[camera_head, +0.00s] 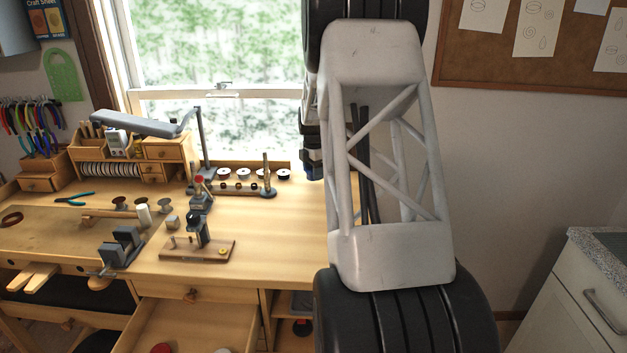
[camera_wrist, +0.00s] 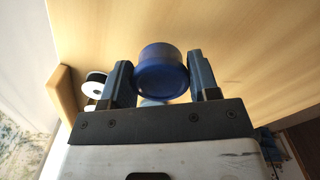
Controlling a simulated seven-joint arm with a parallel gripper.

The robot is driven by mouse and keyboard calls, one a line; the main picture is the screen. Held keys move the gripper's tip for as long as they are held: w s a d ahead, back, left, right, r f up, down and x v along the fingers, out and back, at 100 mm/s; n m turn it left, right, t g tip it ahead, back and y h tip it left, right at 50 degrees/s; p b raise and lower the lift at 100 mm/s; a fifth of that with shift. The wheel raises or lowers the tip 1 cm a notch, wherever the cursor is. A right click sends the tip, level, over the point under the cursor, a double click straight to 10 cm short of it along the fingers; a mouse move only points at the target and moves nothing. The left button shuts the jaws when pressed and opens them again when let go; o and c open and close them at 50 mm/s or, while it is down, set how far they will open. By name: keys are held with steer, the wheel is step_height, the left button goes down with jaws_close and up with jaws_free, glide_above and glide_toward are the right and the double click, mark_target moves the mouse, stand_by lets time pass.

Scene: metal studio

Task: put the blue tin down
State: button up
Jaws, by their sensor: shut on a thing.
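The blue tin (camera_wrist: 160,72) is round and shows in the wrist view. My gripper (camera_wrist: 160,78) is shut on it, with one finger against each side. Beyond the tin is the pale wooden bench top (camera_wrist: 250,35); I cannot tell whether the tin touches it. In the head view my arm hides most of the gripper, and only dark parts show at the arm's left edge, over the bench's right end (camera_head: 290,225).
Several spools (camera_head: 284,174) stand along the back of the bench. A small wooden-based tool (camera_head: 197,248) and a grey vise (camera_head: 122,247) are further left. An open drawer (camera_head: 195,325) with a red round thing (camera_head: 161,348) juts from the front. The bench's right front is clear.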

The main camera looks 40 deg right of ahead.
steer(key=shift+f, duration=1.65)
steer(key=shift+f, duration=0.2)
steer(key=o, duration=0.9)
steer(key=shift+r, duration=0.15)
step_height(320, 180, up, 12)
steer(key=shift+r, duration=0.1)
steer(key=shift+a, duration=0.1)
